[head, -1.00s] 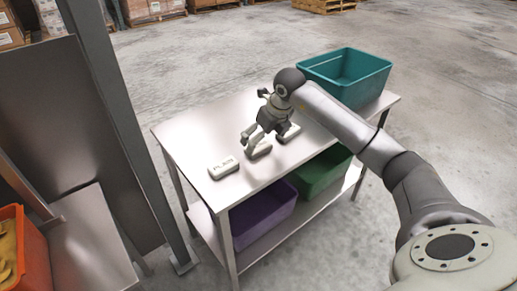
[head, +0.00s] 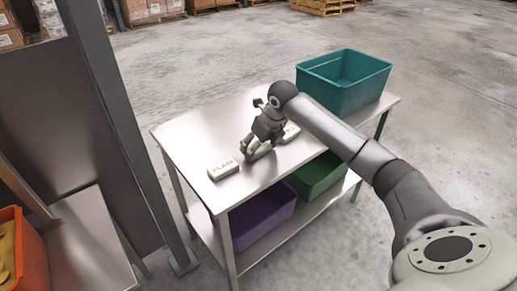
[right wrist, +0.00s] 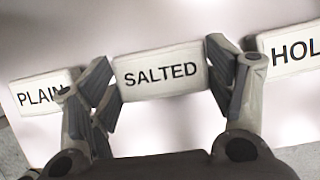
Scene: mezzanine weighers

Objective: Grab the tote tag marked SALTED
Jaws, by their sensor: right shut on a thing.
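The white tote tag marked SALTED (right wrist: 161,72) lies between the fingers of my right gripper (right wrist: 163,82) in the right wrist view. The gripper is shut on it, one finger at each end of the tag. In the head view my right gripper (head: 256,152) is low over the steel table (head: 190,135) and mostly hides this tag. A tag reading PLAIN (head: 223,169) lies to its left, also in the right wrist view (right wrist: 35,92). A partly cut-off tag reading HOL (right wrist: 292,50) lies to its right. My left gripper is not in view.
A teal tote (head: 345,88) stands on the table's far right corner. A purple tote (head: 262,220) and a green tote (head: 320,178) sit on the lower shelf. A grey post (head: 125,130) stands left of the table. An orange bin (head: 30,262) is at the lower left.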

